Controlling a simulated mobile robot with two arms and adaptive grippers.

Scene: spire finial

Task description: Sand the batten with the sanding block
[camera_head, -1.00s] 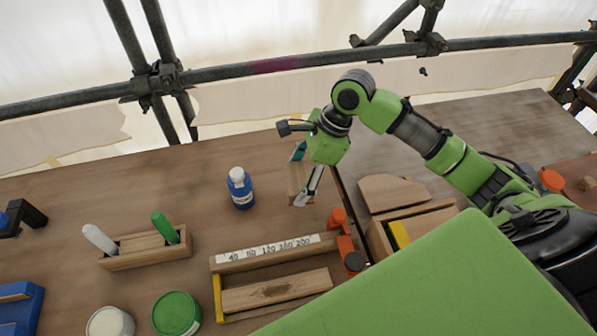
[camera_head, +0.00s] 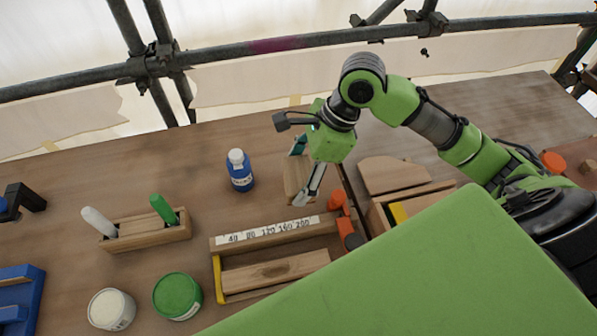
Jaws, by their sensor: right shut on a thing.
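My right gripper (camera_head: 306,172) is shut on a wooden block (camera_head: 293,180), which I take for the sanding block. The gripper's green housing hides part of it. It is just behind the tray with the grit-number strip; I cannot tell whether it touches the bench. A wooden piece (camera_head: 275,272), perhaps the batten, lies in the wooden tray (camera_head: 262,239) marked 40 to 200. A yellow end piece (camera_head: 218,278) is at the tray's left and orange clamp parts (camera_head: 346,232) at its right. My left gripper is not in view.
A blue bottle (camera_head: 240,172) stands left of my right gripper. A wooden holder (camera_head: 147,233) has a white and a green stick. A white jar (camera_head: 111,309) and a green-lidded jar (camera_head: 177,296) stand in front. Wooden pieces (camera_head: 395,176) lie to the right. Bench at back left is clear.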

